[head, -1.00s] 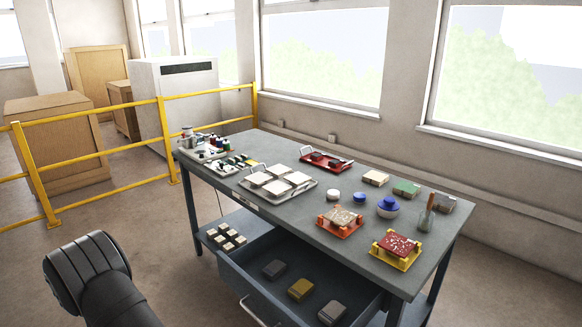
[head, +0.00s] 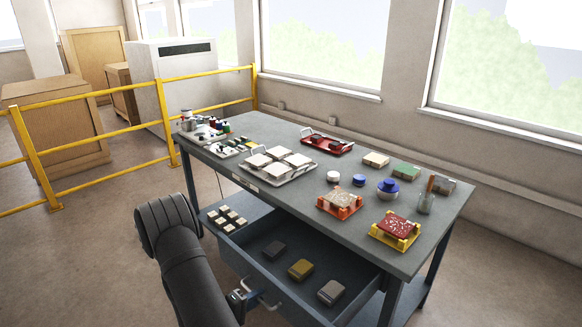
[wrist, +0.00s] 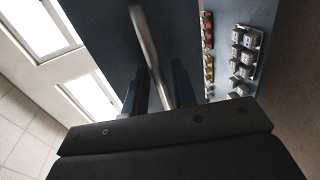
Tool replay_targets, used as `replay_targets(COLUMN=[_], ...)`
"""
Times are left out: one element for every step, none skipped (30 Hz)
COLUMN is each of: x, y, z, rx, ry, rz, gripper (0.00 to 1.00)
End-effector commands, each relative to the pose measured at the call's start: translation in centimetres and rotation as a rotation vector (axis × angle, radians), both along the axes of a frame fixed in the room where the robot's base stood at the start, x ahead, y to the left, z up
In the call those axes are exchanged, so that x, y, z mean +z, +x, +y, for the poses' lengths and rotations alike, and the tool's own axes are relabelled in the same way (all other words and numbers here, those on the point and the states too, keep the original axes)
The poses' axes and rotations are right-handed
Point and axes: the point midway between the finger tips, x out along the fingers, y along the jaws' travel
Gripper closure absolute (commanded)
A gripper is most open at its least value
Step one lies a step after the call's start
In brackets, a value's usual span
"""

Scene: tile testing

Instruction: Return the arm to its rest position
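My gripper (head: 240,300) is low at the front of the bench, beside the handle (head: 268,298) of the pulled-out drawer (head: 235,262). In the wrist view a pale metal bar, which looks like this handle (wrist: 148,45), runs down toward the space between the two dark blue fingers (wrist: 160,88). The fingers stand apart, and nothing else shows between them. Whether they touch the bar is hard to tell. My arm, at the lower left of the head view, hides part of the floor and drawer side.
The drawer holds a dark block (head: 275,251), an ochre block (head: 301,269) and a grey block (head: 331,291). Trays, tiles and pots stand on the bench (head: 345,245). A yellow rail (head: 110,137) stands at the left. Open floor (head: 80,265) lies left of my arm.

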Motion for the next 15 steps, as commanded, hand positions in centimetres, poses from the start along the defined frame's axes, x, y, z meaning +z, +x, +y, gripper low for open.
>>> replay_targets(x=[0.2, 0.3, 0.4, 0.6, 0.7, 0.8, 0.9, 1.0, 1.2, 1.3, 1.4, 1.5, 1.6, 1.7, 1.8], y=[-0.6, -0.9, -1.4, -1.7, -2.0, -2.5, -2.8, -3.2, -3.6, -4.0, -4.4, -4.8, -5.2, -5.6, -6.1], z=[1.0, 1.3, 1.7, 2.0, 2.4, 2.8, 3.2, 3.5, 4.0, 4.4, 4.7, 5.2, 5.6, 5.9, 6.4], rx=[0.009, 0.009, 0.009, 0.009, 0.009, 0.009, 0.009, 0.009, 0.010, 0.009, 0.010, 0.010, 0.010, 0.010, 0.010], ry=[0.001, 0.001, 0.001, 0.001, 0.001, 0.000, 0.001, 0.001, 0.001, 0.001, 0.001, 0.001, 0.001, 0.001, 0.001], rz=[-0.001, -0.001, -0.001, -0.001, -0.001, -0.001, -0.002, -0.002, -0.002, -0.002, -0.002, -0.002, -0.001, -0.001, -0.001], gripper=[0.75, 0.75, 0.75, 0.75, 0.75, 0.75, 0.75, 0.75, 0.75, 0.75, 0.75, 0.75, 0.75, 0.75, 0.75])
